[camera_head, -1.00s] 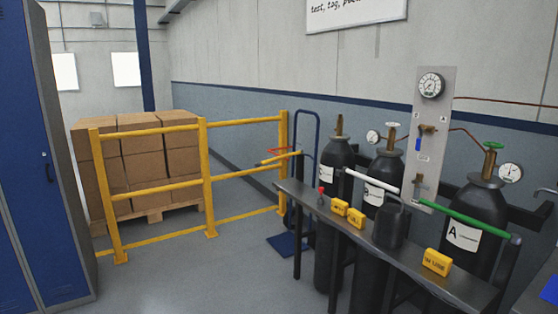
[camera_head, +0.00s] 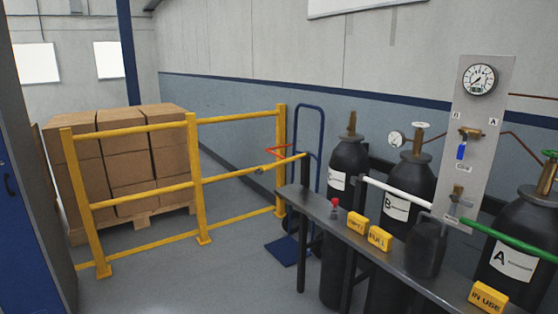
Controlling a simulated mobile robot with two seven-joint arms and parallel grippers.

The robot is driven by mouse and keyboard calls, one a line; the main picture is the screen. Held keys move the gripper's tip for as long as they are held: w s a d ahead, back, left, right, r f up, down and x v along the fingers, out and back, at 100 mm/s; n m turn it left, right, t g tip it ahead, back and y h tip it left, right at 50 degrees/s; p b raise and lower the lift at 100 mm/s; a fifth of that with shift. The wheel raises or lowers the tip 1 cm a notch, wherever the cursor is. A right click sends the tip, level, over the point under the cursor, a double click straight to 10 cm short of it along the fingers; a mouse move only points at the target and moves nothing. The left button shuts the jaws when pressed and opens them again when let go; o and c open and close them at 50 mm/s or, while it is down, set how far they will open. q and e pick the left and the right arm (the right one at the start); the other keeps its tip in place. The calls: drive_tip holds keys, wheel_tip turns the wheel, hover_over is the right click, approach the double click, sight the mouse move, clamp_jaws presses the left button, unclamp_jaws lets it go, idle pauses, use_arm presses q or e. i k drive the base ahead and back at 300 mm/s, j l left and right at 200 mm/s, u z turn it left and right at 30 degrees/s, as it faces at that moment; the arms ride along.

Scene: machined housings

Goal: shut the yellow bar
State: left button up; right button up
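The yellow bar (camera_head: 285,162) is a short, thin rod near the left end of the cylinder rack. It points out to the left, away from the leftmost black gas cylinder (camera_head: 347,160), and looks swung open. Its free end looks grey and overlaps the yellow railing behind, so its exact outline is hard to tell. A white bar (camera_head: 395,192) runs across the middle cylinder (camera_head: 408,178), and a green bar (camera_head: 510,236) runs across cylinder A (camera_head: 512,265). Neither of my grippers is in view.
A dark bench (camera_head: 345,228) with yellow tag blocks (camera_head: 380,238) stands before the cylinders. A yellow guard railing (camera_head: 125,130) fronts stacked boxes (camera_head: 165,150). A blue hand truck (camera_head: 321,130) stands behind the bar. Open floor (camera_head: 180,280) lies at front left.

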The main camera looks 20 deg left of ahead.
sight(283, 162)
drive_tip(key=i+j, duration=0.45)
drive_tip(key=i+j+z, duration=0.15)
drive_tip(key=i+j, duration=0.75)
drive_tip(key=j, duration=0.15)
drive_tip(key=i+j+z, duration=0.15)
drive_tip(key=i+j, duration=0.7)
drive_tip(key=j, duration=0.3)
drive_tip(key=i+j+z, duration=0.15)
drive_tip(key=j, duration=0.25)
drive_tip(key=j+z, duration=0.15)
drive_tip(key=j, duration=0.25)
drive_tip(key=i, duration=0.05)
